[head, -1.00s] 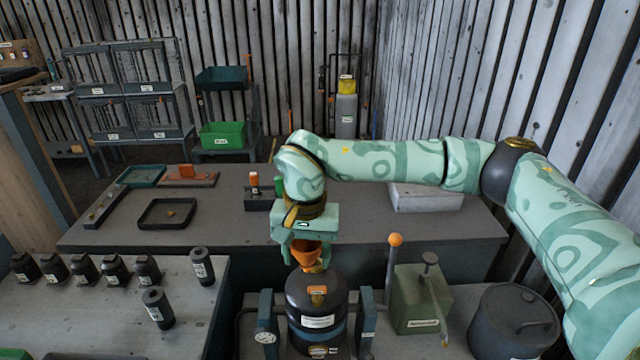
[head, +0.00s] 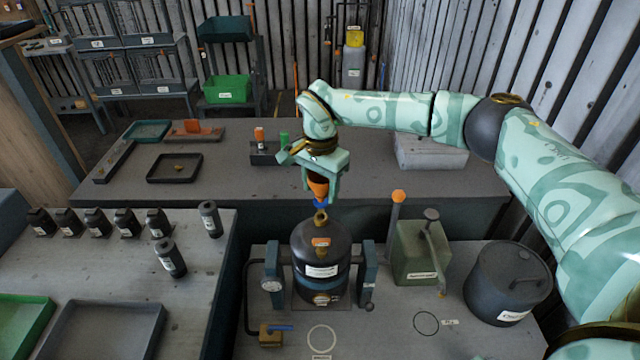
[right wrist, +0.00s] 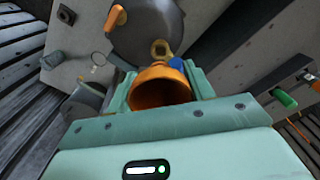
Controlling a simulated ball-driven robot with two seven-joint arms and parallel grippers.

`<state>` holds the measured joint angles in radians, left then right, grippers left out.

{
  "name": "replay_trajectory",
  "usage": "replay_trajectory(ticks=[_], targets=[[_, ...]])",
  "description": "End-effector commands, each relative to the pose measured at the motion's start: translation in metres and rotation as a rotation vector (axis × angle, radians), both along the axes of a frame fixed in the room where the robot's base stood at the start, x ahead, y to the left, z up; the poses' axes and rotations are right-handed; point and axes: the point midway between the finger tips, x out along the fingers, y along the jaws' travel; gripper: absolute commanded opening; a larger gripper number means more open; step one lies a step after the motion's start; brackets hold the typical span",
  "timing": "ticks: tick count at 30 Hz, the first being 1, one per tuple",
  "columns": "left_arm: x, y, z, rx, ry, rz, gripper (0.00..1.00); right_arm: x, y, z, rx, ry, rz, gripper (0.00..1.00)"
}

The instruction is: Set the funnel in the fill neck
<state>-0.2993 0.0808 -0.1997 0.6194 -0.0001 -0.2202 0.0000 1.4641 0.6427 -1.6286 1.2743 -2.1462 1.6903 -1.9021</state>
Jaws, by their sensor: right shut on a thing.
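My right gripper (head: 320,188) is shut on an orange funnel (head: 317,187), wide mouth up, above the dark round vessel (head: 321,262). In the right wrist view the funnel (right wrist: 162,86) sits between the fingers. The brass fill neck (head: 321,217) stands on top of the vessel, just below the blue piece. In the right wrist view the neck (right wrist: 160,48) shows beyond the funnel and left of the blue piece. The funnel appears apart from the neck. My left gripper is out of view.
Blue-grey posts (head: 367,275) flank the vessel. An orange-topped rod (head: 397,225), a green pump can (head: 421,250) and a dark lidded pot (head: 507,283) stand to its right. Black canisters (head: 169,258) stand on the left table. The bench behind has a dark tray (head: 174,168).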

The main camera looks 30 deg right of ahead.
Motion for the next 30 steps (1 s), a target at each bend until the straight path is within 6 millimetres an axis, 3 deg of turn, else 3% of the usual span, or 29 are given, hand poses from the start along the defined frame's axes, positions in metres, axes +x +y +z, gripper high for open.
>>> replay_trajectory(ticks=[15, 30], targets=[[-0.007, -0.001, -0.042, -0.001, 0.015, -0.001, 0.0, 0.0, 0.0, -0.045, 0.0, 0.002, -0.001, 0.4], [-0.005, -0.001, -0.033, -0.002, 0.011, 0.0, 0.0, 0.0, 0.001, -0.044, 0.0, 0.0, 0.0, 0.4]])
